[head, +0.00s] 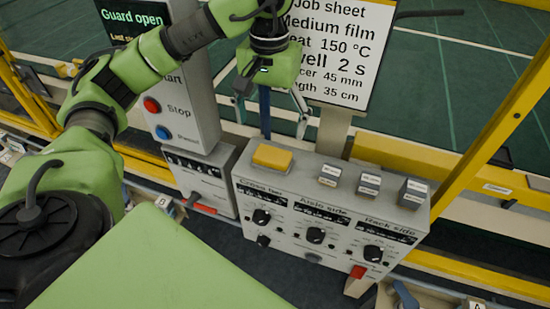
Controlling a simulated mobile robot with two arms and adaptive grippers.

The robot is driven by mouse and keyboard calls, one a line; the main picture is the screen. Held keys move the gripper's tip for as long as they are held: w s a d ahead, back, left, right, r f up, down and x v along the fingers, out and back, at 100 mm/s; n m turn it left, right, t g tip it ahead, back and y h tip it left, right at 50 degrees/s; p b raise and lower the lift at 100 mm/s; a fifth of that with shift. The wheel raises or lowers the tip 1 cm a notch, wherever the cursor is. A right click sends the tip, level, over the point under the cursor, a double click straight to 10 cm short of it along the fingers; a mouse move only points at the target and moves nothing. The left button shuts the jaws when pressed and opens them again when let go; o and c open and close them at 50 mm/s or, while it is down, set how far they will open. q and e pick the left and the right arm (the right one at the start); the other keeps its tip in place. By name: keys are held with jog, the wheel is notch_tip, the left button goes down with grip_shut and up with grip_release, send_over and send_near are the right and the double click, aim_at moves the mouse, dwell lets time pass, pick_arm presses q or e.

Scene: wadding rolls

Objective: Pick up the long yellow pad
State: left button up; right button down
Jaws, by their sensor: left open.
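A yellow pad (272,156) lies on the left end of the top of a grey control box. It looks like a short, flat block from this angle. My left gripper (271,117) points down, with its fingers spread apart. It shows just above the pad in the picture, with a visible gap between the fingertips and the pad. Nothing is held between the fingers; a dark blue upright bar shows between them, and I cannot tell how far behind it is. My right gripper is not in view.
The grey control box (310,215) has several knobs and a red switch in front. Several small grey blocks (369,184) stand on its top, right of the pad. A job sheet board (335,50) and a Stop panel (183,110) rise behind. Yellow rails surround the area.

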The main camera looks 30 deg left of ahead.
aim_at(272, 154)
pick_arm(q)
notch_tip(272, 154, down, 4)
jog(key=shift+r, duration=0.1)
jog(key=shift+d+f, duration=0.1)
jog(key=shift+f, duration=0.45)
jog(key=shift+f+p, duration=0.5)
jog(key=shift+p, duration=0.15)
notch_tip(272, 154, down, 3)
jog(key=shift+w+f+p, duration=0.1)
jog(key=shift+f+p, duration=0.1)
jog(key=shift+p, duration=0.7)
jog(key=shift+f, duration=0.5)
jog(key=c, duration=1.2)
